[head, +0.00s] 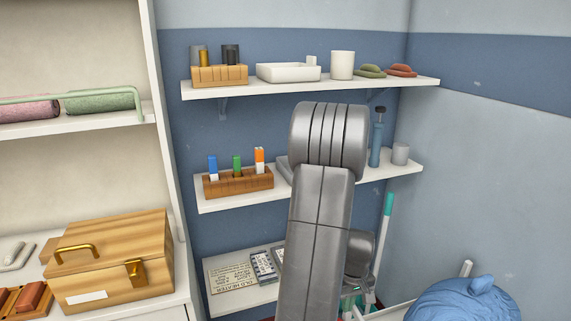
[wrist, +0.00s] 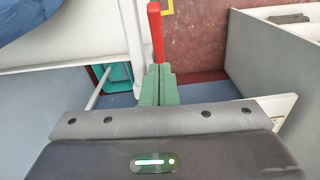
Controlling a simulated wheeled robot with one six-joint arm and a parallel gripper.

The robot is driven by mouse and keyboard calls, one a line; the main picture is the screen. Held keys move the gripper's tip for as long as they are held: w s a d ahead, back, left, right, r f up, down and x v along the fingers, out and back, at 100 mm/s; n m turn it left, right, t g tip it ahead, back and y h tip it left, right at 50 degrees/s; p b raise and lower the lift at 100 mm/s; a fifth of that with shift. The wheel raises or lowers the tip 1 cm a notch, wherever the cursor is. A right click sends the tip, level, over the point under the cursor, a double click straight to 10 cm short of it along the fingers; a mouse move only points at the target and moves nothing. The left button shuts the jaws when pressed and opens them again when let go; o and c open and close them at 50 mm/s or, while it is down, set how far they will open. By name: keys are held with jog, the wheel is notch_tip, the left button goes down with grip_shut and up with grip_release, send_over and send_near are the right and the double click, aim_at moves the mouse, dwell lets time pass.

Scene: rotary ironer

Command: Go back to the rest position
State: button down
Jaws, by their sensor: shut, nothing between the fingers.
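My gripper (wrist: 158,84) shows in the wrist view as two green fingers shut together, with nothing held between them. A red rod (wrist: 156,32) stands just beyond the fingertips in that picture, apart from the grip. In the head view my grey arm rises through the middle of the picture, in front of the wall shelves. It hides part of the middle and lower shelves.
Wall shelves (head: 310,84) hold a white tray, a cup and pen blocks. A wooden box (head: 110,262) stands at left. A blue bundle (head: 465,300) is at lower right. A teal-handled pole (head: 386,225) leans near the corner. The upper right wall area is clear.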

jog(key=shift+s+d+f+b, duration=0.15)
jog(key=shift+s+f+b, duration=0.2)
jog(key=shift+s+f, duration=0.35)
jog(key=shift+w, duration=0.15)
